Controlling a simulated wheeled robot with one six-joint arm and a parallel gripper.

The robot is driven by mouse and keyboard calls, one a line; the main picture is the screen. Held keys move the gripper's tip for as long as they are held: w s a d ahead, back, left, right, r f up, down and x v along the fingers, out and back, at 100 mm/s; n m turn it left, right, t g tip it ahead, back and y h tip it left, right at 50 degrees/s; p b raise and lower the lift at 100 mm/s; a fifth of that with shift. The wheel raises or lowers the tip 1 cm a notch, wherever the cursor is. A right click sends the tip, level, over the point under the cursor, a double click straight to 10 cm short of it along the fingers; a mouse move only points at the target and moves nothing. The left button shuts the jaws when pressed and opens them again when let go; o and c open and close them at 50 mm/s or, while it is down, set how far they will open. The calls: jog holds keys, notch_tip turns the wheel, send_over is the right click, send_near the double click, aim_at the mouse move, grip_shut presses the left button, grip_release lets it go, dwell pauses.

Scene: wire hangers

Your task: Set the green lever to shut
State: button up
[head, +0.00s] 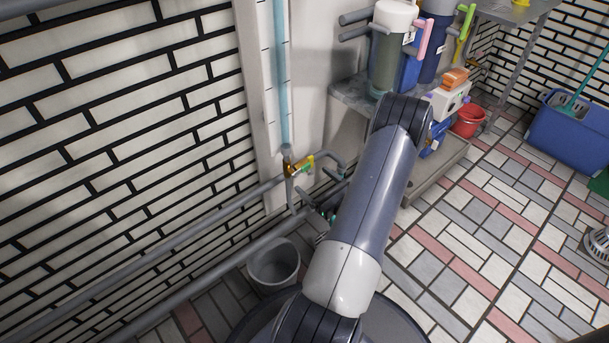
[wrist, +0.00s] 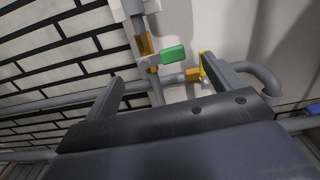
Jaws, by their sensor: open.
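The green lever (wrist: 173,54) sticks out to the right from a brass valve (wrist: 146,46) on a vertical grey pipe in the wrist view. In the head view the green lever (head: 308,158) is small, below the tall tube of blue liquid (head: 281,80). My gripper (wrist: 162,68) is open and empty. Its two fingers stand wide apart, and the lever shows between and beyond their tips, apparently not touched. In the head view my arm hides most of the gripper.
A yellow handle (wrist: 203,66) sits on the horizontal pipe close to the right finger. Grey pipes (head: 200,222) run along the brick wall. A grey bucket (head: 274,264) stands below. A shelf with bottles (head: 388,55) is at the back. The tiled floor on the right is mostly clear.

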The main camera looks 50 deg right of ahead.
aim_at(302, 171)
jog(key=shift+w+d+b, duration=0.15)
jog(key=shift+w+b, duration=0.15)
jog(key=shift+w, duration=1.05)
jog(key=shift+w+d+b, duration=0.15)
jog(key=shift+w+b, duration=0.1)
jog(key=shift+w, duration=1.05)
jog(key=shift+c, duration=0.4)
